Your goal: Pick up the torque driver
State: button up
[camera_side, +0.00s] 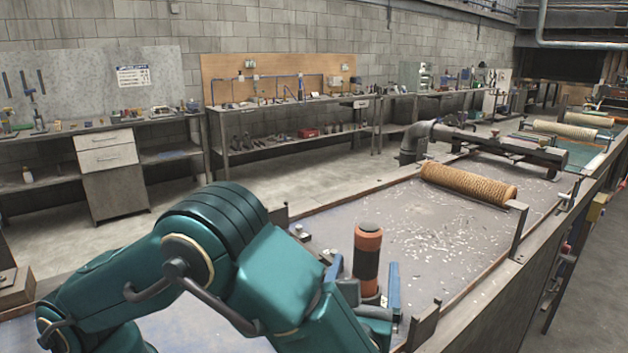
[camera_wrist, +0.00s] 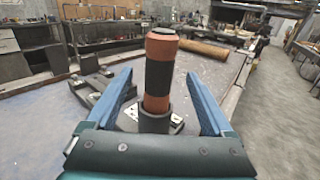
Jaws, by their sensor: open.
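The torque driver (camera_wrist: 159,70) stands upright, with an orange and black banded handle. Its lower end sits in a dark round holder (camera_wrist: 154,120) on a base plate. In the side view the driver (camera_side: 367,258) shows in front of my teal arm, and its lower end is partly hidden. My gripper (camera_wrist: 157,95) has two blue fingers, spread wide on the left and right of the driver. They appear apart from it. In the side view the fingers (camera_side: 363,285) show on both sides of the driver's lower part.
A tan mesh tube (camera_side: 468,184) lies across the table behind the driver, near a dark metal pipe arm (camera_side: 500,147). Pale chips litter the grey tabletop (camera_side: 425,235). Dark metal brackets (camera_wrist: 97,90) stand left of the driver. An upright post (camera_side: 517,228) stands at the table's right edge.

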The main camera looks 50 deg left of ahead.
aim_at(365, 262)
jog(key=shift+x, duration=2.2)
jog(key=shift+c, duration=0.3)
jog(key=shift+r, duration=0.1)
grip_shut()
